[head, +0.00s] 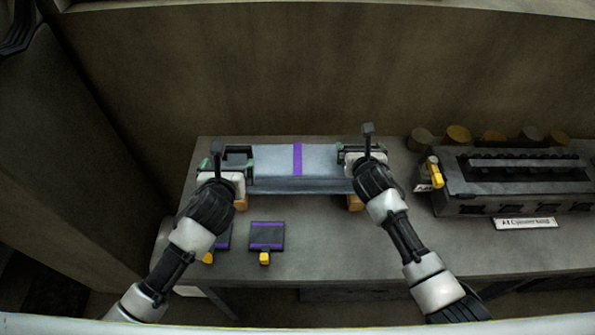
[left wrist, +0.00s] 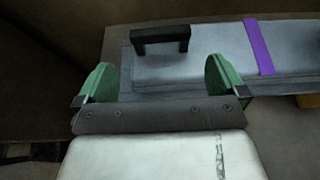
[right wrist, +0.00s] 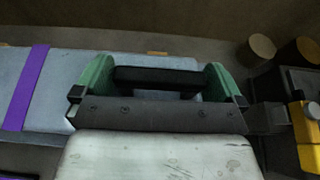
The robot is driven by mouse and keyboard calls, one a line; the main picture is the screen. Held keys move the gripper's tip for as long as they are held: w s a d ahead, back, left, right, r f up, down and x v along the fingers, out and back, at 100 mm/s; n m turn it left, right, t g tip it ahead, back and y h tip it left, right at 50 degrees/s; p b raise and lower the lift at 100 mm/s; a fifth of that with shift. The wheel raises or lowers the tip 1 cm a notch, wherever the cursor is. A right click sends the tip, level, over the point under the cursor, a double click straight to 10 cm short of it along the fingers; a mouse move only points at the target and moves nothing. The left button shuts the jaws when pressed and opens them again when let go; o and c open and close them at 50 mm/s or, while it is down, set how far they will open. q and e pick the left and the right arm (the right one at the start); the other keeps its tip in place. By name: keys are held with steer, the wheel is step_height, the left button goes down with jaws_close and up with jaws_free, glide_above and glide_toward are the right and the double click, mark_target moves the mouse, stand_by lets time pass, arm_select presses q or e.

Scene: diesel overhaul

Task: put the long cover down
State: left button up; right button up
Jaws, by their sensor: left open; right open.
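The long cover (head: 325,160) is a grey-blue box-like lid with a purple band across its middle and a black handle near each end. It lies level at the back of the bench, with wooden blocks (head: 354,203) under it. My left gripper (head: 238,160) is open at its left end; the left wrist view shows the left handle (left wrist: 160,40) ahead of the green fingertips, free of them. My right gripper (head: 362,152) is open at its right end; in the right wrist view the right handle (right wrist: 155,78) lies between the spread green fingers.
An engine block (head: 515,180) with a label plate (head: 525,223) stands on the bench to the right, with a yellow part (head: 434,172) at its left end. Several round parts (head: 458,135) stand behind it. A dark purple-banded piece (head: 266,236) lies in front of the cover. The bench's middle front is clear.

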steer(key=shift+s, duration=0.1)
arm_select(q)
steer(key=v, duration=0.3)
arm_select(e)
steer(key=v, duration=1.1)
steer(key=shift+s+r, duration=0.2)
steer(key=shift+s, duration=0.15)
